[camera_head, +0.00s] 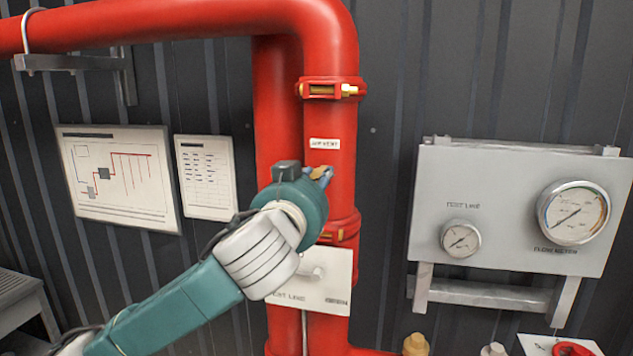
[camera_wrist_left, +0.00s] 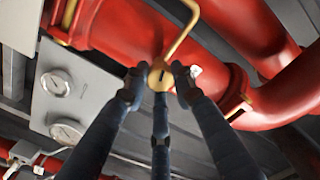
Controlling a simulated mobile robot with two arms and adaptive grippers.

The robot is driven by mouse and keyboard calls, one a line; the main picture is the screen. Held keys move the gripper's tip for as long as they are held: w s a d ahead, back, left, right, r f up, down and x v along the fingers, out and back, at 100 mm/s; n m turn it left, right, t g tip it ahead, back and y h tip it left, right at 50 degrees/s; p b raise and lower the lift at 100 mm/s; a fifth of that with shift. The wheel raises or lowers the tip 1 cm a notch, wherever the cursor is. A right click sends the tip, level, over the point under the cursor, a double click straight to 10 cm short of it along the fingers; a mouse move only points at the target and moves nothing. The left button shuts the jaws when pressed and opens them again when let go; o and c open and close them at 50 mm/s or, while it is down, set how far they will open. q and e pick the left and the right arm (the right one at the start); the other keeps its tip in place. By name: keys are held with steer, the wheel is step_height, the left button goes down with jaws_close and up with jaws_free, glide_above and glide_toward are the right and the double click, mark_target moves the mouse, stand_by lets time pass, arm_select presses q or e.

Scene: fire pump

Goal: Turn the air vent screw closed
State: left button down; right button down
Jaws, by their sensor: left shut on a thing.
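The air vent screw is a small brass fitting on the red vertical pipe (camera_head: 330,215), just below a white "AIR VENT" label (camera_head: 325,144). In the head view my left gripper (camera_head: 322,176) reaches it from the left and hides most of the brass. In the left wrist view the brass vent screw (camera_wrist_left: 160,74) has a round slotted face, with a bent brass tube rising from it. The dark fingers of my left gripper (camera_wrist_left: 158,82) are closed around the round brass part. My right gripper is not in view.
A grey gauge panel (camera_head: 505,190) with two dials is mounted at right. A white "TEST LINE" plate (camera_head: 335,285) sits on the pipe below my gripper. Two framed sheets (camera_head: 118,175) hang on the corrugated wall at left. Brass caps (camera_head: 416,344) stand low at right.

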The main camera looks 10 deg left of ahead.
arm_select(q)
steer(key=m, duration=2.2)
steer(key=shift+f, duration=0.15)
stand_by(0.3)
steer(key=c, duration=1.4)
jaws_free()
steer(key=shift+c, duration=0.2)
steer(key=shift+s, duration=0.1)
steer(key=s, duration=1.2)
steer(key=shift+w, duration=0.1)
